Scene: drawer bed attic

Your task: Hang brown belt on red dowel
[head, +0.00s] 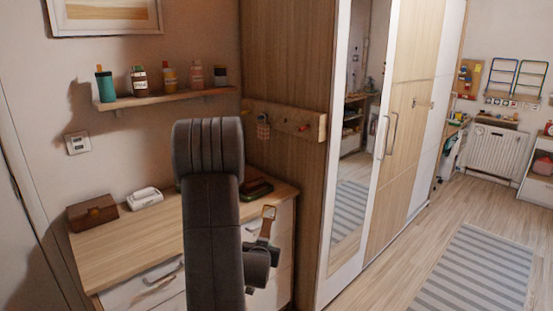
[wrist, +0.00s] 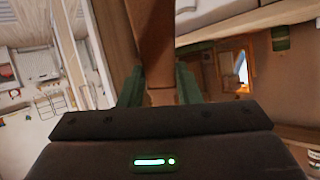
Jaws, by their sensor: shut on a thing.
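My gripper (head: 266,238) is low in front of the chest of drawers in the head view, partly behind my own dark arm. In the wrist view its green fingers (wrist: 158,92) are shut on a brown strap, the brown belt (wrist: 157,45), which runs up out of the picture. In the head view a small brown piece of the belt (head: 268,212) shows at the gripper. A wooden peg rail (head: 287,119) is fixed to the wardrobe's side, above and apart from the gripper.
A small checked item (head: 263,129) hangs at the rail's left part. The dresser top (head: 140,235) holds a brown box (head: 92,213) and a white item (head: 145,198). A shelf (head: 165,98) with several bottles is above. The mirrored wardrobe (head: 350,180) stands right; floor beyond is open.

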